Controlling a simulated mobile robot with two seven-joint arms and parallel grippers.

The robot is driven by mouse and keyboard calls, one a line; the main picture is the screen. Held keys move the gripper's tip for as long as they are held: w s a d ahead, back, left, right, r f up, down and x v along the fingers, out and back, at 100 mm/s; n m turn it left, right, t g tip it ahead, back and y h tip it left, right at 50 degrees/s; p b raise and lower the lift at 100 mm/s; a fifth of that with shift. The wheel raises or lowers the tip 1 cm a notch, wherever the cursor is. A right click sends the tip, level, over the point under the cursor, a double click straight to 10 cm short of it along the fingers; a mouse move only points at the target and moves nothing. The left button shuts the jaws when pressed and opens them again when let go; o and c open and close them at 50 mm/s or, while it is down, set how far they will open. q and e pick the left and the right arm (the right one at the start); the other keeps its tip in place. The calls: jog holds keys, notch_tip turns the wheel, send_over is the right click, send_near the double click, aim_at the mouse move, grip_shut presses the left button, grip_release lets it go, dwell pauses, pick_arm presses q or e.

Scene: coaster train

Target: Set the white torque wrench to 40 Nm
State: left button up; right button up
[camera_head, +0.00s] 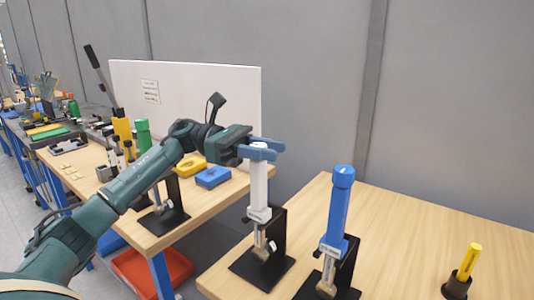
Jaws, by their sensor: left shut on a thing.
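The white torque wrench (258,188) stands upright in a black stand (263,266) near the left edge of the right-hand table. My left gripper (262,150) comes in from the left with blue fingers and is shut on the top end of the white wrench. The number on the wrench's scale is too small to read. My right gripper does not show.
A blue torque wrench (339,210) stands in its own black stand to the right. A yellow tool (467,262) stands in a small black holder at far right. Behind my arm, a left table (160,240) holds several tools and coloured trays. The right table's back is bare.

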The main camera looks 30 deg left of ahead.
pick_arm(q)
jog(key=shift+m+g, duration=0.3)
jog(key=shift+g, duration=0.2)
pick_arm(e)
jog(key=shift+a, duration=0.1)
pick_arm(q)
jog(key=o, duration=1)
jog(key=shift+s, duration=0.1)
jog(key=shift+a, duration=0.3)
jog(key=a+b, duration=0.1)
jog(key=a, duration=0.3)
jog(key=a+b, duration=0.1)
jog(key=a, duration=0.3)
jog(key=s+a+b, duration=0.1)
jog(key=a, duration=0.3)
jog(key=shift+s+a, duration=0.1)
jog(key=shift+a, duration=0.15)
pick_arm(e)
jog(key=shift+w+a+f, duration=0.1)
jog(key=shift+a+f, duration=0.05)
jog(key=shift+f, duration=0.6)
pick_arm(q)
jog(key=shift+r, duration=0.15)
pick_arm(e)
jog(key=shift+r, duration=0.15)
